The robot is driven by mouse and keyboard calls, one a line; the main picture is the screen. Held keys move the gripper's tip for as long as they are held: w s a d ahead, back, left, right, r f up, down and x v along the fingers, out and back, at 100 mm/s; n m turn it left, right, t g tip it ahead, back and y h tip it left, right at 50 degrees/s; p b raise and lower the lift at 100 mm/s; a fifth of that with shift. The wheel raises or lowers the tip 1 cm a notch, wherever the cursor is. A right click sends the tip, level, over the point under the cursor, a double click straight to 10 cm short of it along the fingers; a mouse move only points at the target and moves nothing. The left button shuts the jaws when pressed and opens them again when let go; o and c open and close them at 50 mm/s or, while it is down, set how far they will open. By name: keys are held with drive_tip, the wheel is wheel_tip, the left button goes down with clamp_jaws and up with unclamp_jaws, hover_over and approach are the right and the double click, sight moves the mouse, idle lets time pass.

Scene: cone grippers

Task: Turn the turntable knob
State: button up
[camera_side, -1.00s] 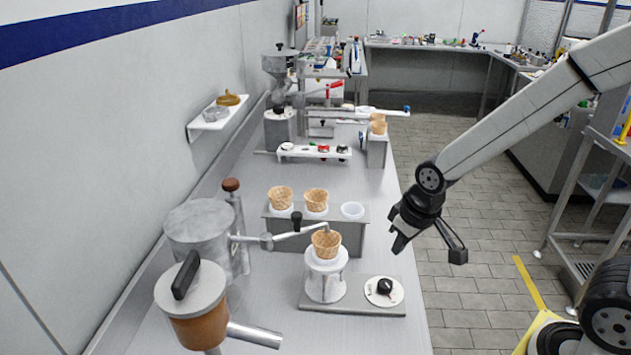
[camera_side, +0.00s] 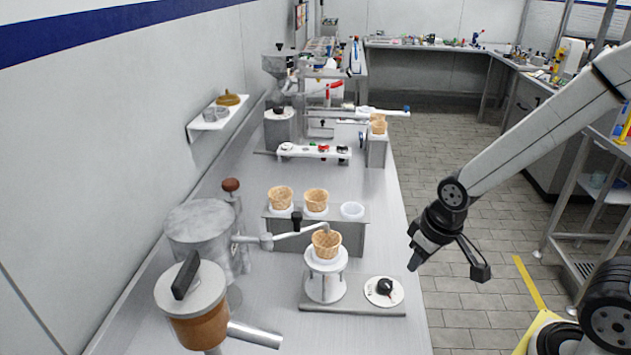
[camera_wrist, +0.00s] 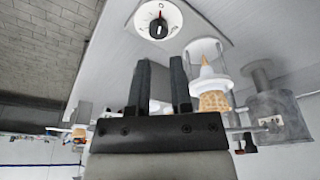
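The turntable knob (camera_side: 384,286) is a small black knob on a round white dial, on the right end of a grey base plate (camera_side: 350,308). The turntable (camera_side: 326,284) is a white pedestal on the left of that plate, with a waffle cone (camera_side: 326,243) upright on top. In the wrist view the knob (camera_wrist: 158,28) shows beyond the fingertips. My gripper (camera_side: 447,262) is up and to the right of the knob, past the bench edge, apart from it. In the wrist view its two fingers (camera_wrist: 163,75) stand apart with nothing between them.
A nozzle arm (camera_side: 297,229) reaches over the cone from the left. Behind is a cone stand (camera_side: 285,238) holding two cones and an empty white cup. Metal machines stand left along the wall.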

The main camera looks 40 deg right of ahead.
drive_tip(key=o, duration=0.7)
drive_tip(key=shift+w+f+m, duration=0.1)
drive_tip(key=shift+w+m, duration=0.2)
drive_tip(key=shift+c, duration=0.2)
drive_tip(key=m+g, duration=0.3)
drive_tip(key=m, duration=0.4)
hover_over(385, 283)
wheel_tip(385, 283, down, 4)
drive_tip(key=shift+w+f, duration=0.1)
drive_tip(key=shift+w, duration=0.05)
drive_tip(key=shift+f, duration=3.9)
clamp_jaws()
